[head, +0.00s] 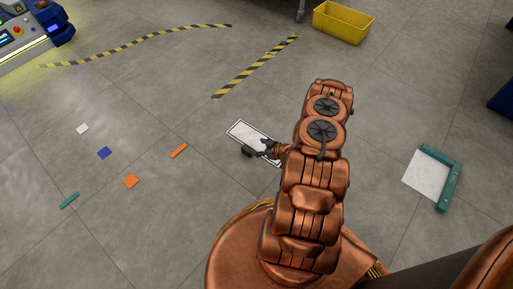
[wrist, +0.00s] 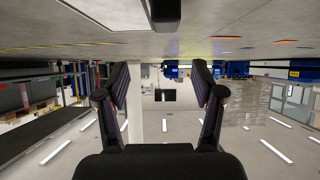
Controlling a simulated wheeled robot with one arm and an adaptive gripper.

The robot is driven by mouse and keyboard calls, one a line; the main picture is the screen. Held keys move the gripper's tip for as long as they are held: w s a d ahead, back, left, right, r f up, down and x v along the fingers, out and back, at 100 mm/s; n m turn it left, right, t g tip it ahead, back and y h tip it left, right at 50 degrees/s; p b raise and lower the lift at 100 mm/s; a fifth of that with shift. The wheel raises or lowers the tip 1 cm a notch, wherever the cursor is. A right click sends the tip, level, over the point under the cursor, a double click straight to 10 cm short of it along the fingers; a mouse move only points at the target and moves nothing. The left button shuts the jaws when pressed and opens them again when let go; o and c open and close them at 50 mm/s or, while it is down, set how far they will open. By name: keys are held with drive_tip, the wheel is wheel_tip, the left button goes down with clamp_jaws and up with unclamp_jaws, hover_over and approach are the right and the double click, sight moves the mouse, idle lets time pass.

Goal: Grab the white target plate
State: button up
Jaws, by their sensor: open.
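A white rectangular plate with a dark outline (head: 243,131) lies on the floor near the middle of the head view, partly hidden by my gripper (head: 257,148) and arm. A white panel with a dark edge also shows at the top of the upside-down wrist view (wrist: 110,12). A small white square plate (head: 82,129) lies on the floor at the left. The frames do not settle which white piece is the target. My gripper is open and empty, its two fingers apart in the wrist view (wrist: 160,85), and it overlaps the outlined plate in the head view; contact cannot be told.
Small blue (head: 104,153), orange (head: 131,182) and teal (head: 69,200) pieces lie at the left, with another orange strip (head: 179,151). A white sheet (head: 426,175) with a teal L-shaped edge (head: 449,180) lies right. A yellow bin (head: 342,22) stands behind. Floor between is clear.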

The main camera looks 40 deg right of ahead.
sight(249, 149)
drive_tip(key=f, duration=0.1)
drive_tip(key=s+a+f, duration=0.1)
drive_tip(key=shift+f+b, duration=0.3)
drive_tip(key=shift+b, duration=0.1)
drive_tip(key=shift+d+b+x, duration=0.2)
drive_tip(key=shift+b+x, duration=1.7)
drive_tip(key=shift+x, duration=1.9)
drive_tip(key=shift+r, duration=0.1)
clamp_jaws()
drive_tip(key=shift+w, duration=0.1)
